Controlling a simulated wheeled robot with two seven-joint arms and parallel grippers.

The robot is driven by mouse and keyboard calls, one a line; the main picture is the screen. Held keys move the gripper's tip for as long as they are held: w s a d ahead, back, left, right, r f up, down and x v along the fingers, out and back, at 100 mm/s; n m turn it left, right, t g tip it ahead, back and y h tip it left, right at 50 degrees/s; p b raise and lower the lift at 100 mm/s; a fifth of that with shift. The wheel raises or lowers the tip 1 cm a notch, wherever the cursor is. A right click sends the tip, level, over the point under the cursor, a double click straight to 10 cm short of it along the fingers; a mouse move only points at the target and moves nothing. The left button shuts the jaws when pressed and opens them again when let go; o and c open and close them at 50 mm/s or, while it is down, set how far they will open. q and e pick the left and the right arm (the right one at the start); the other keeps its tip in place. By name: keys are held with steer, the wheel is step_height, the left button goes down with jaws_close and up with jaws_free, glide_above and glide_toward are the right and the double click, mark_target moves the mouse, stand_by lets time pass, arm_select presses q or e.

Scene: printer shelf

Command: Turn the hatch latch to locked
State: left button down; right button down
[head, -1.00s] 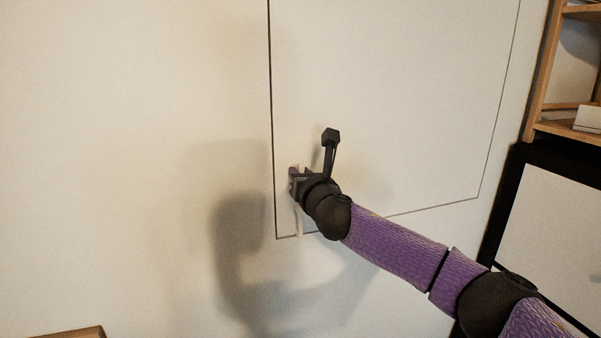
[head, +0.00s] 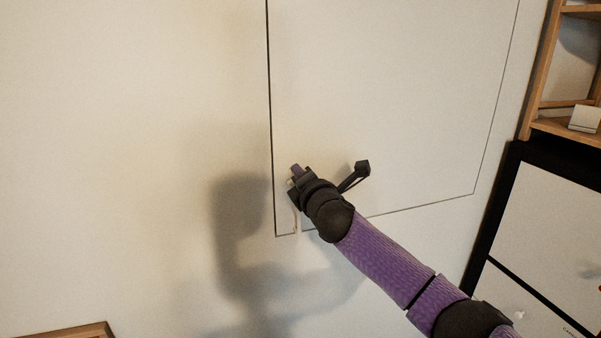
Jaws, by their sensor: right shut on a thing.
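The hatch (head: 400,90) is a large pale panel with a thin dark outline, set in a pale wall. At its lower left corner, the latch is mostly hidden behind my right gripper (head: 296,179). A narrow pale strip (head: 298,221), seemingly part of the latch, shows just below the gripper and crosses the hatch's bottom line. My right gripper is shut on the latch, its jaws close against the panel. The exact angle of the latch cannot be told. My left gripper is out of view.
A wooden shelf (head: 565,128) with a small pale box (head: 585,118) stands at the upper right. A black-framed white cabinet (head: 545,215) is below it. A wooden edge (head: 75,332) shows at the bottom left. The wall left of the hatch is clear.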

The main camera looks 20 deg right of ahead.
steer(key=m, duration=0.6)
steer(key=shift+f+p, duration=0.15)
steer(key=shift+p, duration=0.15)
stand_by(0.4)
steer(key=c, duration=0.6)
jaws_free()
steer(key=shift+s, duration=0.1)
steer(key=s, duration=0.5)
steer(key=s+b, duration=0.1)
steer(key=s, duration=0.3)
steer(key=shift+s+d, duration=0.2)
steer(key=shift+s, duration=0.15)
